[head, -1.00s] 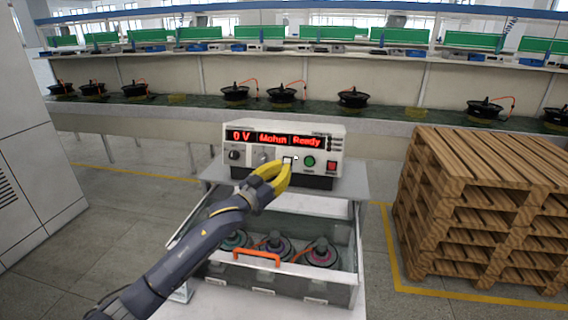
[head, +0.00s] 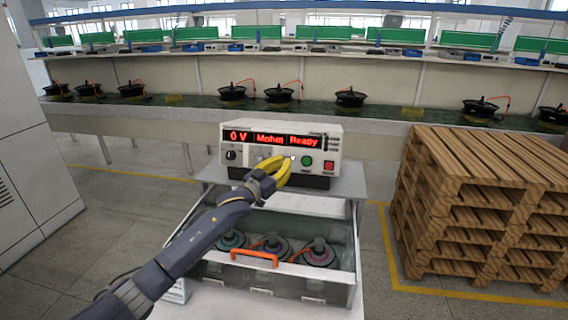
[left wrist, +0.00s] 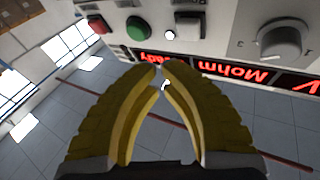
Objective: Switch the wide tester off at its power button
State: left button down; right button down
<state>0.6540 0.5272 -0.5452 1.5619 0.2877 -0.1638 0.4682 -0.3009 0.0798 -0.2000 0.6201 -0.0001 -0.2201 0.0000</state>
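The wide tester (head: 232,142) stands on the cart top, its display lit red with "0 V", "Mohm" and "Ready". Its front has a round green button (head: 307,161) and a red button (head: 328,166) at the right. The left wrist view shows the panel upside down, with the red button (left wrist: 92,25), green button (left wrist: 137,27), a pale switch (left wrist: 188,25) and a knob (left wrist: 280,38). My left gripper (head: 288,160) has yellow fingers with tips together, empty, before the panel left of the green button. Contact cannot be told. My right gripper is out of view.
Below the tester is an open drawer with an orange handle (head: 254,258) and several hub motors (head: 318,252). Stacked wooden pallets (head: 470,200) stand at right. A long bench (head: 170,118) with motors runs behind. A white cabinet (head: 40,150) is at left.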

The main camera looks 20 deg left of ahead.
pick_arm(q)
jog(key=shift+w+a+f, duration=0.1)
jog(key=shift+w+f, duration=0.05)
jog(key=shift+w, duration=0.45)
jog(key=shift+w+f, duration=0.15)
jog(key=shift+w, duration=0.45)
jog(key=shift+w, duration=0.25)
dwell(0.7)
jog(key=shift+w+f, duration=0.1)
jog(key=shift+w, duration=0.05)
jog(key=shift+w+f, duration=0.15)
jog(key=shift+w, duration=0.3)
dwell(1.0)
jog(key=shift+s, duration=0.2)
jog(key=shift+s+r, duration=0.25)
jog(key=shift+s, duration=0.4)
jog(key=shift+s+r, duration=0.2)
jog(key=shift+s, duration=0.6)
jog(key=shift+s+r, duration=0.2)
jog(key=shift+s, duration=0.65)
jog(key=shift+s+r, duration=0.2)
jog(key=shift+s, duration=0.6)
jog(key=shift+d, duration=0.2)
